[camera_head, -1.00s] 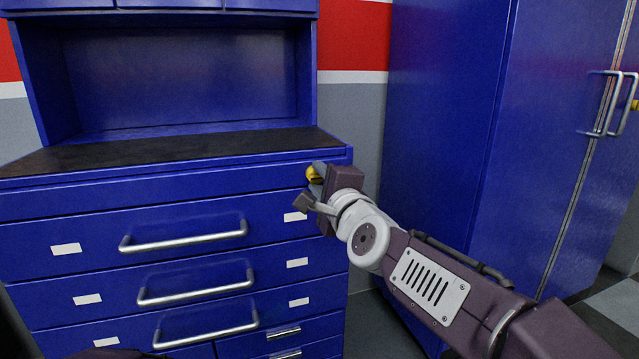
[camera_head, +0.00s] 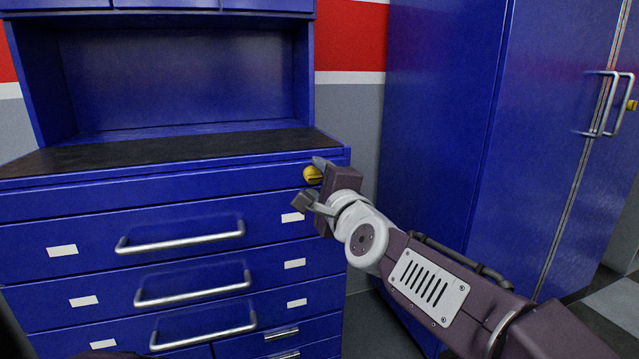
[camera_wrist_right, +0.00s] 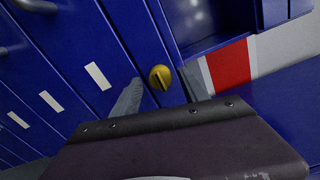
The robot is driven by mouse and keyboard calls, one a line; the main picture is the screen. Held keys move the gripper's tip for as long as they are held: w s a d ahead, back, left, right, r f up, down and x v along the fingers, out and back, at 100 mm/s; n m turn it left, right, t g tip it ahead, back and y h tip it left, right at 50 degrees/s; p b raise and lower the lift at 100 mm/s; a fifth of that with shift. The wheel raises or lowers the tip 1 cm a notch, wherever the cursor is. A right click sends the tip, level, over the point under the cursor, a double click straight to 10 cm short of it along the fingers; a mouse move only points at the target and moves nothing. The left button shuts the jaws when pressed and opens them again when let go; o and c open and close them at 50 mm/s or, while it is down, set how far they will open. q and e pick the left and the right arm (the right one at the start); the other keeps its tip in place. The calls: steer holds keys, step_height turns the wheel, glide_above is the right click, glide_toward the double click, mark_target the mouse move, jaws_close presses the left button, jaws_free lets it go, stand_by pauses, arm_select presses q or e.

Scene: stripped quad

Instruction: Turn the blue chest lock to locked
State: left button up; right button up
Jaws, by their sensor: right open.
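The blue chest (camera_head: 180,184) stands at the left with a dark top and several drawers. Its yellow round lock knob (camera_head: 312,175) sits at the upper right of the front, and it also shows in the right wrist view (camera_wrist_right: 160,77) with a dark slot across it. My right gripper (camera_head: 311,186) is open at the lock. In the wrist view its two grey fingers stand on either side of the knob, with visible gaps. I cannot tell how deep the knob lies between them. My left gripper is not in view.
A tall blue cabinet (camera_head: 450,130) stands at the right, with metal handles (camera_head: 603,105) and another yellow knob (camera_head: 632,105). Drawer handles (camera_head: 180,239) stick out from the chest's front. The chest top (camera_head: 160,152) is bare.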

mark_target(316, 177)
steer(key=v, duration=0.3)
steer(key=p+v, duration=0.1)
steer(key=v, duration=0.1)
steer(key=shift+s+r, duration=0.1)
steer(key=shift+r, duration=0.15)
steer(key=p+v, duration=0.1)
steer(key=p, duration=0.1)
steer(key=p+v, duration=0.1)
steer(key=p, duration=0.1)
steer(key=p+v, duration=0.1)
steer(key=p, duration=0.2)
steer(key=shift+s+d+f, duration=0.1)
steer(key=shift+s+f, duration=0.15)
steer(key=shift+s, duration=0.1)
